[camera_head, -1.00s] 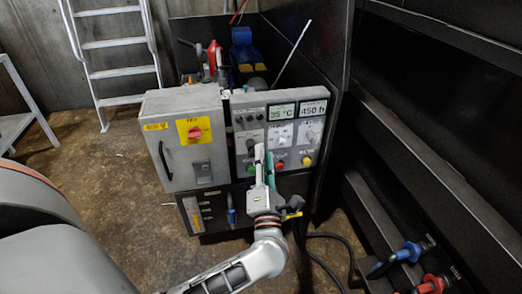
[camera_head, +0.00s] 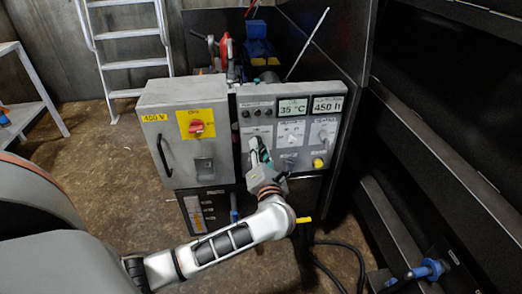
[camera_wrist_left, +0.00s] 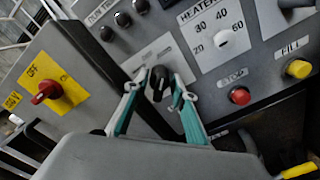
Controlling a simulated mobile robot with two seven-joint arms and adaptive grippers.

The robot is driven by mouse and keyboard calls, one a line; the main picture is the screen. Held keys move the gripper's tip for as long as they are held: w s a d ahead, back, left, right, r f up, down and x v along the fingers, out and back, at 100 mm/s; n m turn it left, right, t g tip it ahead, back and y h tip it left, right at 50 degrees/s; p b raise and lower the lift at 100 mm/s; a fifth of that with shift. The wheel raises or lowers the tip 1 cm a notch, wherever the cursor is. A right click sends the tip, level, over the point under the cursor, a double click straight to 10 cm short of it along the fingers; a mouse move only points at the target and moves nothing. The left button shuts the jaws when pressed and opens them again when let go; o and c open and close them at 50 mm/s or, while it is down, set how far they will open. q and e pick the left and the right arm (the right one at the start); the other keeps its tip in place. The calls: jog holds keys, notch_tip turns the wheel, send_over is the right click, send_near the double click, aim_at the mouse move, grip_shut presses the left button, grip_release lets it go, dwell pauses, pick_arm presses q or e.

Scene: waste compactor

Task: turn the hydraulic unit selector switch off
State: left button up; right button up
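A black selector knob (camera_wrist_left: 158,83) with a pale pointer line sits on a light label plate of the grey control panel (camera_head: 318,166). Its label is not legible. My left gripper (camera_wrist_left: 155,88) is open, with one finger on each side of this knob and small gaps showing. I cannot tell whether either finger touches it. In the head view my left gripper (camera_head: 259,150) is at the panel's left part and mostly hides the knob. My right gripper is not in view.
Beside the knob are a heater dial (camera_wrist_left: 228,40), a red stop button (camera_wrist_left: 239,95) and a yellow fill button (camera_wrist_left: 298,68). A grey cabinet (camera_head: 170,162) with a red rotary switch (camera_head: 196,126) stands left. A dark wall (camera_head: 365,85) bounds the right.

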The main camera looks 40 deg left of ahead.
pick_arm(q)
jog(key=shift+c, duration=0.4)
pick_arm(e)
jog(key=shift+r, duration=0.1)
pick_arm(q)
grip_shut()
